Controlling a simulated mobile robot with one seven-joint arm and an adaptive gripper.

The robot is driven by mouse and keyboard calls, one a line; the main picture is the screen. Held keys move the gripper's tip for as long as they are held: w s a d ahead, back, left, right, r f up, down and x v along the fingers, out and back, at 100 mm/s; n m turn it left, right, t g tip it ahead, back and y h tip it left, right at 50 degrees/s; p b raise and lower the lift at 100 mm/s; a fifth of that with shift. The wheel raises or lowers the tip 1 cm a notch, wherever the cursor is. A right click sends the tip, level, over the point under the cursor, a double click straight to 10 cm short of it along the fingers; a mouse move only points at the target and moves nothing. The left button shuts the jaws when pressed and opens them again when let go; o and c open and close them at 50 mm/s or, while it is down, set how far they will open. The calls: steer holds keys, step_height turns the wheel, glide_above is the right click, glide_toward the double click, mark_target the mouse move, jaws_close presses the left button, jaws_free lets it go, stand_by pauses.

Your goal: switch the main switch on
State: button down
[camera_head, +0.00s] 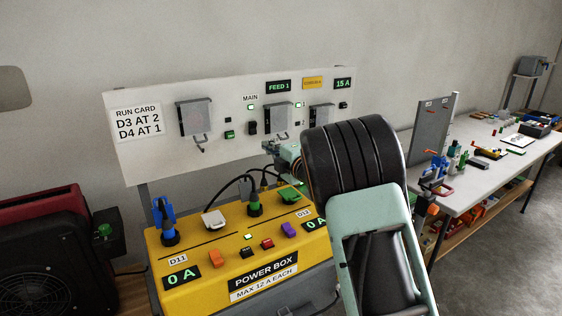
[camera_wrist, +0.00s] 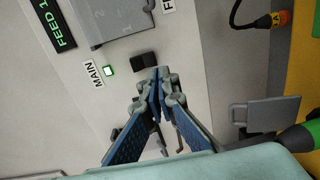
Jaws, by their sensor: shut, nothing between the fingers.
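The main switch is a small black switch (camera_head: 253,127) on the white wall panel (camera_head: 150,165), below the "MAIN" label (camera_head: 250,98) and a lit green light (camera_head: 251,107). In the wrist view the switch (camera_wrist: 144,61) shows just beyond my fingertips, with the green light (camera_wrist: 109,70) to its left. My gripper (camera_wrist: 159,76) is shut and empty. In the head view it (camera_head: 270,148) is just below and right of the switch, partly hidden by my arm. I cannot tell whether the fingertips touch the switch, or its tilt.
Grey covered boxes stand left (camera_head: 195,118) and right (camera_head: 280,118) of the switch. The yellow power box (camera_head: 190,290) with plugs and coloured switches stands below the panel, and black cables (camera_head: 232,180) rise behind it. A workbench (camera_head: 480,180) is at right.

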steer(key=v, duration=0.6)
steer(key=shift+s+f+b, duration=0.15)
steer(key=shift+f+b, duration=0.2)
steer(key=shift+f, duration=0.15)
